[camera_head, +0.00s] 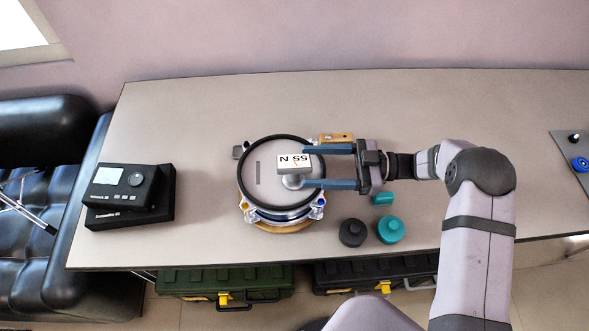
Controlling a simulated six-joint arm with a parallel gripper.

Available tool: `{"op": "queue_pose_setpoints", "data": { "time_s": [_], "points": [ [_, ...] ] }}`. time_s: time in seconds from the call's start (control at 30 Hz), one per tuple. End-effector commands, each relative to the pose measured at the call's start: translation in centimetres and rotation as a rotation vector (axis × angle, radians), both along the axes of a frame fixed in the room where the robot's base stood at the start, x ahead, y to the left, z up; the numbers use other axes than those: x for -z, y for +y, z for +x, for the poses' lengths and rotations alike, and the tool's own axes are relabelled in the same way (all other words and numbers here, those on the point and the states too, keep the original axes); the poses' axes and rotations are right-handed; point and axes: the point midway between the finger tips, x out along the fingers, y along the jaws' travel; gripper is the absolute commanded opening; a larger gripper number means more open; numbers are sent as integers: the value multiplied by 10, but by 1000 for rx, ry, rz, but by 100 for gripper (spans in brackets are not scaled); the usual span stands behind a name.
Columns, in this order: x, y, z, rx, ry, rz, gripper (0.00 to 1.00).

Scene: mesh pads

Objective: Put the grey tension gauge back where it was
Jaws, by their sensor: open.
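The grey tension gauge (293,162) stands on the pale mesh head of a round drum pad (268,196). It has a light top face with dark figures and a round grey foot. My gripper (303,168) comes in from the right, with its blue fingers spread apart. The fingertips lie at the gauge's right side, one toward the back and one toward the front. I cannot tell whether they touch it. A dark grey strip (258,173) shows on the mesh left of the gauge.
A black device (122,187) rests on a black case (160,208) at the left. A wooden block (335,138) lies behind the pad. Black (352,232) and teal (390,229) round pieces and a teal block (383,198) stand right of it. A grey tray (572,150) is far right.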

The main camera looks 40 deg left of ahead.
Motion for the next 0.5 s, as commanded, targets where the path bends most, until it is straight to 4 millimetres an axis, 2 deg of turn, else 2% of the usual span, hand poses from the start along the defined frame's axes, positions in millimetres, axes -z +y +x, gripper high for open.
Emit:
{"op": "queue_pose_setpoints", "data": {
  "time_s": [0.23, 0.5],
  "points": [
    [0, 7, -5, -1, 1, -1, 63],
    [2, 34, -23, -1, 1, 1, 63]
  ]
}}
